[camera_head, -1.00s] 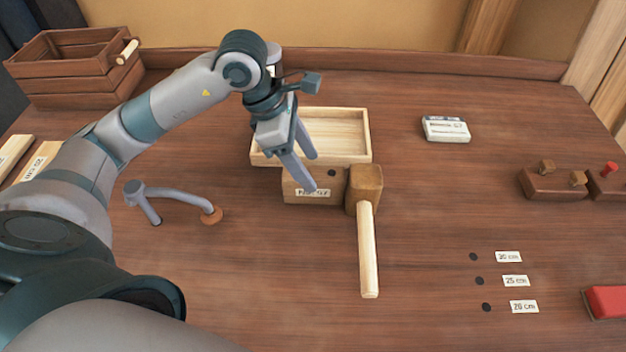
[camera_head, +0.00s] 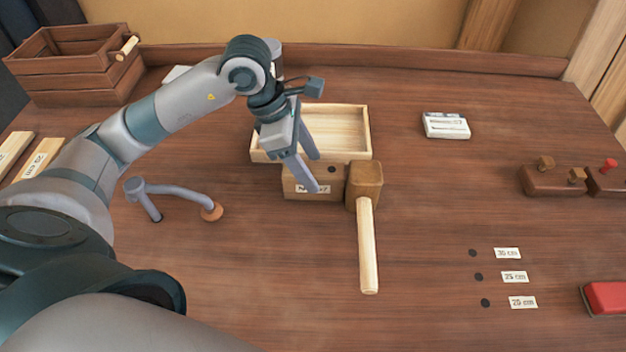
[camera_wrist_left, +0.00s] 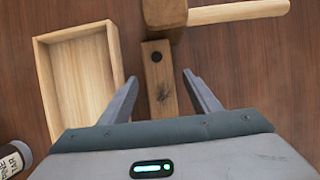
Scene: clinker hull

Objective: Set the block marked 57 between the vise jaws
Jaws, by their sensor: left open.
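The wooden block (camera_head: 296,192) stands mid-bench in front of the pale tray, with a white label on its front and a dark hole in its top. The label is partly covered by a finger and its number is hard to read. My left gripper (camera_head: 315,175) is open at the block. In the left wrist view the block (camera_wrist_left: 158,75) lies between the spread fingers of the gripper (camera_wrist_left: 162,86), with gaps on both sides. I cannot make out vise jaws for certain. My right gripper is not in view.
A mallet (camera_head: 367,240) stands close against the block's right side. A pale tray (camera_head: 345,152) is right behind it. A metal holdfast (camera_head: 180,193) is at left, a white box (camera_head: 446,126) back right, brown wooden pieces (camera_head: 553,182) at far right.

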